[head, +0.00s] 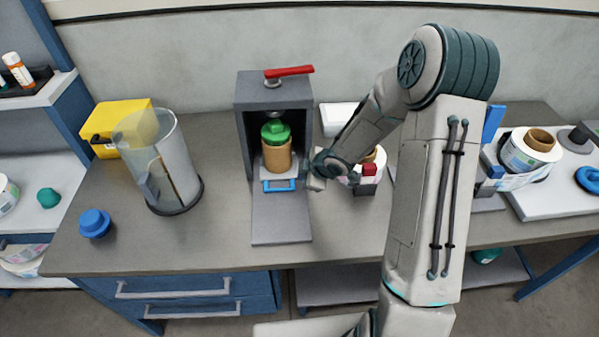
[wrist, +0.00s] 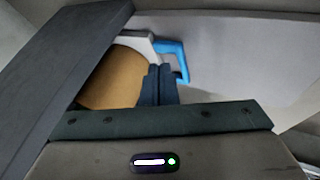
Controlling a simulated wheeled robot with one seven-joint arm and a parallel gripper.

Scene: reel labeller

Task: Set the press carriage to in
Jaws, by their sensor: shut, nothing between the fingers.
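The press (head: 244,130) is a dark grey box with an open front on the bench, with a red lever (head: 289,71) on top. Its carriage (head: 267,170) is a pale plate with a blue handle (head: 279,186) at the front, lying at the mouth of the box above a grey front track (head: 281,220). A tan cylinder (head: 277,157) with a green top (head: 275,132) stands on the carriage. My gripper (head: 316,183) is at the right of the handle. In the wrist view the shut fingers (wrist: 158,84) are beside the tan cylinder and the blue handle (wrist: 180,62); contact is unclear.
A clear cylinder container (head: 170,165) and a yellow box (head: 117,115) stand left of the press, with a blue knob-like piece (head: 95,223) nearer the edge. Red and dark blocks (head: 368,180) and a roll lie to the right, partly behind my arm. The front track is clear.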

